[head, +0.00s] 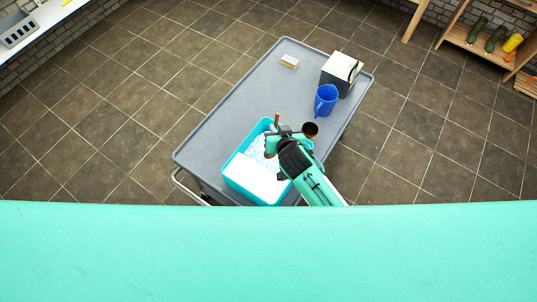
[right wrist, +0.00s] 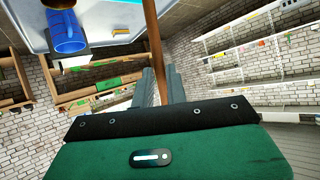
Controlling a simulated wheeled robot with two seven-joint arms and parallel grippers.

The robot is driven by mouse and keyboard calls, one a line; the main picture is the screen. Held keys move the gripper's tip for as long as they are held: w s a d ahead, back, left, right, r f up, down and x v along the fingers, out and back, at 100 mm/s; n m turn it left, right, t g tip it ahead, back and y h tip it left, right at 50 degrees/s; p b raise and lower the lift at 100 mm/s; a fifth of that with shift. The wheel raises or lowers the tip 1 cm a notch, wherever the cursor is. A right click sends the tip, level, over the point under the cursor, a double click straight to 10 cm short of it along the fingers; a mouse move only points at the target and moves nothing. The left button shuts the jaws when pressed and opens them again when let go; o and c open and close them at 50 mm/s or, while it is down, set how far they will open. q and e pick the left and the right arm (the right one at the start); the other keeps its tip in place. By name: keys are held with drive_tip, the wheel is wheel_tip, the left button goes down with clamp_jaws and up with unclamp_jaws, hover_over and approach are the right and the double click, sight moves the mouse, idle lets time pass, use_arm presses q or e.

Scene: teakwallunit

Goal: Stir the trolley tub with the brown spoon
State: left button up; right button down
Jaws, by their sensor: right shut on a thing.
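The teal tub (head: 237,184) stands on the near end of the grey trolley (head: 235,105) and holds white, foamy-looking contents. My right gripper (head: 277,138) is over the tub's right side, shut on the brown spoon (right wrist: 152,40). In the right wrist view the spoon's long thin handle rises between the fingers (right wrist: 163,86). In the head view a short brown piece of the spoon (head: 277,119) shows above the gripper. My left gripper is out of view.
A dark brown cup (head: 310,130) stands close to the tub's right edge, near my right gripper. A blue mug (head: 326,100), a black-and-white box (head: 340,71) and a yellow-and-white sponge (head: 289,61) are farther back on the trolley. The trolley's left middle is clear.

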idle(0.5)
wheel_tip(320, 180, up, 5)
drive_tip(key=p, duration=0.4)
drive_tip(key=shift+p, duration=0.35)
